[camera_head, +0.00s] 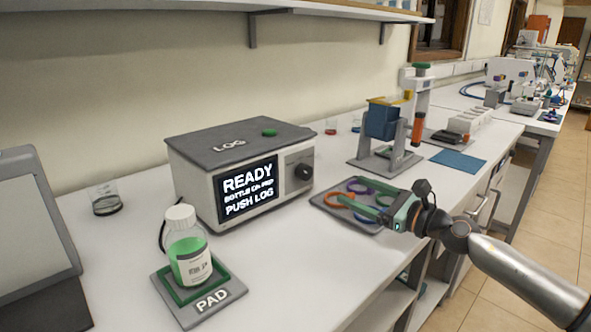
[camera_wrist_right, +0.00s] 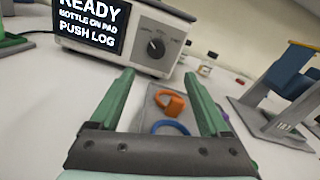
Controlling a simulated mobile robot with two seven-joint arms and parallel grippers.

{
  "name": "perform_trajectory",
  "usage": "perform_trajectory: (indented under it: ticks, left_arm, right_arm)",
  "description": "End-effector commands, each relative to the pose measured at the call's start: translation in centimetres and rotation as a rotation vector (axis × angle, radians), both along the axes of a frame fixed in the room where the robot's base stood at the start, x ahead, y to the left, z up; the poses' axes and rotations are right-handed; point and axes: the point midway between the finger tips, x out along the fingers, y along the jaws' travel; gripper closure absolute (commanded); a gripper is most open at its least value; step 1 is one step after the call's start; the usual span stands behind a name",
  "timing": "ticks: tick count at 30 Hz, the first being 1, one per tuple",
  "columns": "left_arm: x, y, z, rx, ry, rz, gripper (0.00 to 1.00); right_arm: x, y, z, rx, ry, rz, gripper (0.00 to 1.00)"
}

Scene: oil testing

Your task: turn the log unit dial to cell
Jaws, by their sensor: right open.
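The log unit (camera_head: 215,150) is a grey-and-white box with a dark top marked LOG and a green button (camera_head: 269,132). Its screen (camera_head: 247,188) reads READY, BOTTLE ON PAD, PUSH LOG. The black dial (camera_head: 304,172) is on the front panel right of the screen. It also shows in the right wrist view (camera_wrist_right: 156,48), beyond the fingers; its small labels are too blurred to read. My right gripper (camera_head: 360,204) is open and empty, above the grey tray, apart from the dial. Its two green fingers (camera_wrist_right: 158,78) point toward the unit. My left gripper is out of view.
A capped bottle of green liquid (camera_head: 187,250) stands on the PAD (camera_head: 208,307). The grey tray (camera_head: 376,229) holds coloured rings, including an orange one (camera_wrist_right: 171,101). A blue container on a stand (camera_head: 382,120) is behind right. A grey monitor (camera_head: 35,215) is left. The front middle counter is clear.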

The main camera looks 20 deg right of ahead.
Motion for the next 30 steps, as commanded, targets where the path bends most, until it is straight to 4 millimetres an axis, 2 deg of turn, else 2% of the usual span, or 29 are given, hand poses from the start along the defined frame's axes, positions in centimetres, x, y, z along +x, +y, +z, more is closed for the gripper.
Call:
perform_trajectory:
  ticks: [5,11,20,30]
  left_arm:
    - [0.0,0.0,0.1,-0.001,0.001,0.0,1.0]
    - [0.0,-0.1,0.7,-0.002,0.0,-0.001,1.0]
    - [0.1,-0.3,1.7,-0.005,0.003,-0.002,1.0]
    - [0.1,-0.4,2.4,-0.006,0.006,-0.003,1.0]
  right_arm:
    - [-0.1,0.6,-0.1,-0.041,-0.002,0.016,0.2]
    - [1.1,1.0,0.2,-0.035,-0.004,0.014,0.2]
    - [4.1,2.2,0.3,-0.033,-0.004,0.014,0.2]
    - [8.6,4.1,0.1,-0.033,-0.003,0.015,0.2]
